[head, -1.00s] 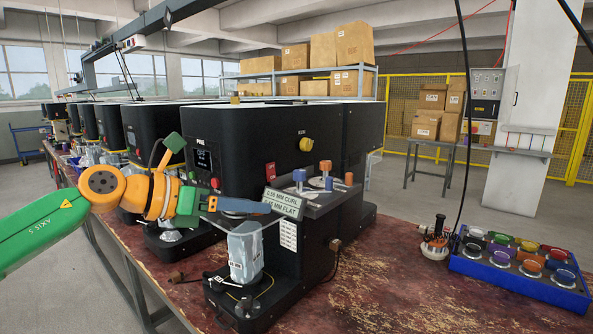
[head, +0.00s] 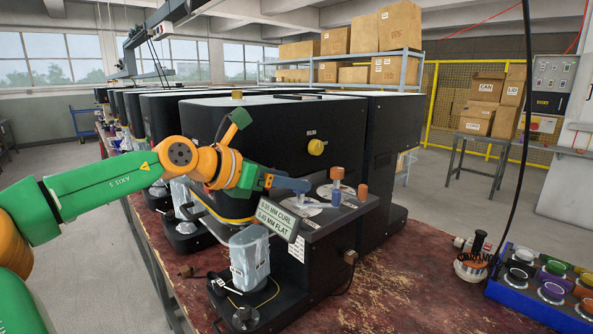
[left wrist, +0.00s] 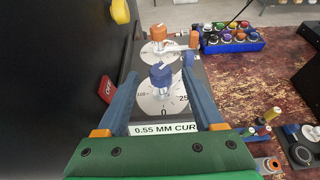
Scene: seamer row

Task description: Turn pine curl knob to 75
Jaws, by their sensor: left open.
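The seamer (head: 270,130) has a top panel with two round dials. My left gripper (head: 298,185) is over the panel. In the left wrist view its open fingers (left wrist: 160,72) lie on either side of the blue knob, with gaps visible. In the head view the fingers largely hide that knob. My right gripper is out of view.
A sign (head: 272,222) reading 0.55 MM CURL, 0.45 MM FLAT fronts the panel. Small orange (head: 362,190) and blue (head: 335,197) pegs stand beside the dials. A yellow knob (head: 316,147) and a red OFF tag (left wrist: 106,89) are close by.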

